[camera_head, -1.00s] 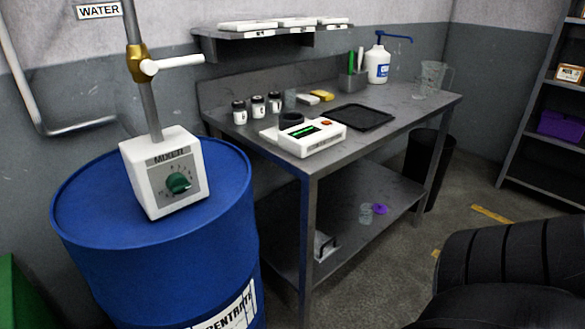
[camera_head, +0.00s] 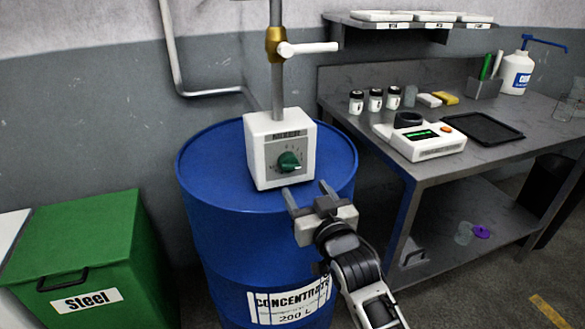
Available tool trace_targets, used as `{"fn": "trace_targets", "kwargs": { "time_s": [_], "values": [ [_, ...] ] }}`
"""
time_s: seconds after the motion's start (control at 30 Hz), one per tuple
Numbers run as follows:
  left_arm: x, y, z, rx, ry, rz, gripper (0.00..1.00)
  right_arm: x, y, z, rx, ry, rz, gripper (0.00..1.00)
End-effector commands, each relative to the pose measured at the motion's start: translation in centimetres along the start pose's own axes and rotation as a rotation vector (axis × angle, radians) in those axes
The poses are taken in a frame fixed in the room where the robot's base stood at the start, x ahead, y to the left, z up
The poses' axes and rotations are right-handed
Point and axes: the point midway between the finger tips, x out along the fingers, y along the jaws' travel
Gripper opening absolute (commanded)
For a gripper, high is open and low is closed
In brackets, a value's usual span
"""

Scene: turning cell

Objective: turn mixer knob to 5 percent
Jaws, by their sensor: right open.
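The mixer (camera_head: 264,150) is a white box standing on top of the blue drum (camera_head: 208,170), with a metal post rising from it. Its front panel carries a dark green round knob (camera_head: 288,162) with a scale around it; the scale marks are too small to read. My right gripper (camera_head: 308,192) is in front of the drum, just below and slightly right of the knob. Its two grey fingers are apart, with nothing between them, and it appears clear of the knob. My left gripper is out of view.
A white lever with a brass fitting (camera_head: 275,44) sits on the post above the mixer. A metal workbench (camera_head: 440,170) with a scale (camera_head: 420,140), jars and a black tray stands at the right. A green bin (camera_head: 85,245) labelled Steel is at the left.

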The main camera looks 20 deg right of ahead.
Motion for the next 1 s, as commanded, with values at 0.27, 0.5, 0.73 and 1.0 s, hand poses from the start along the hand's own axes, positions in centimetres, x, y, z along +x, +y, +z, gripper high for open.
{"fn": "trace_targets", "kwargs": {
  "time_s": [0.27, 0.5, 0.73, 1.0],
  "values": [
    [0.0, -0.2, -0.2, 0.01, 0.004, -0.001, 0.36, 6.0, 0.0, 0.0, 0.0, 0.0, 0.0, 0.62],
    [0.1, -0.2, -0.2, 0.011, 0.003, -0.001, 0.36, 9.0, 0.0, 0.0, 0.0, -0.001, -0.001, 0.62],
    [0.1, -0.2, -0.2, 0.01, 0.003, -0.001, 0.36, 9.5, 0.0, 0.1, 0.0, -0.002, -0.001, 0.62],
    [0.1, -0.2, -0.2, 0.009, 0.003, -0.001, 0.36, 9.5, 0.0, 0.1, 0.0, -0.002, -0.001, 0.31]
  ]
}}
